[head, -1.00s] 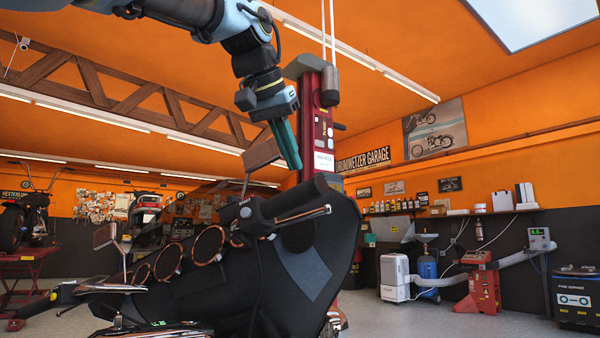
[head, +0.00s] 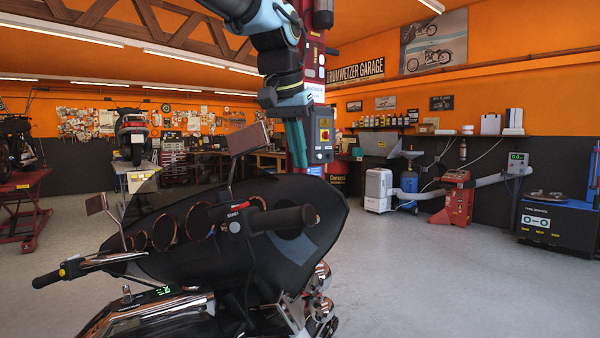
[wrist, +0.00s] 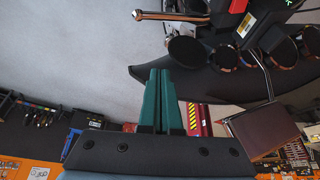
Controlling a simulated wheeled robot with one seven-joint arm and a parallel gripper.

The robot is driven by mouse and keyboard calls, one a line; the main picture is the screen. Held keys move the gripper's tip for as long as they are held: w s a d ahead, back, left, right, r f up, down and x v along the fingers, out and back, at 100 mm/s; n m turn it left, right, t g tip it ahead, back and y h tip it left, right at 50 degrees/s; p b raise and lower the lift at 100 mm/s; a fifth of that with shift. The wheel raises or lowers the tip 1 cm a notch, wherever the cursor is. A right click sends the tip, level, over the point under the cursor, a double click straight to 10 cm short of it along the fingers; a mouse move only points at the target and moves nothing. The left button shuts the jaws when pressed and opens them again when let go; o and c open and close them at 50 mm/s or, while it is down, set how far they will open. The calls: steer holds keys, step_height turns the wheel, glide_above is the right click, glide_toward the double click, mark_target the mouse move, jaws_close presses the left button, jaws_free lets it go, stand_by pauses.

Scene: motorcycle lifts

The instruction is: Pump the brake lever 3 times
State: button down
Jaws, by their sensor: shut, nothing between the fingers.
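The black motorcycle's right handlebar grip (head: 285,218) points toward the right in the head view, with a red switch near its inner end. In the wrist view, the brake lever (wrist: 172,17) is a metal rod with a copper-coloured rounded tip, beside the black grip at the top edge. I cannot make out the lever in the head view. My gripper (head: 297,165) has teal fingers pointing down, above the grip and apart from it. In the wrist view, its fingers (wrist: 160,72) are together and empty, with a clear gap to the lever.
A mirror (head: 248,138) stands close to the left of my gripper. The dark windshield fairing (head: 320,235) lies beyond the grip. A red column with a control box (head: 320,135) rises behind. Open floor (head: 430,270) lies to the right.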

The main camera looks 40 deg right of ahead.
steer(key=shift+d+r+y+p, duration=0.2)
steer(key=shift+y+p, duration=0.1)
steer(key=shift+p, duration=0.85)
steer(key=shift+f, duration=0.15)
step_height(320, 180, down, 10)
steer(key=p, duration=0.5)
steer(key=shift+s+a, duration=0.15)
steer(key=shift+a, duration=0.05)
steer(key=shift+f, duration=0.15)
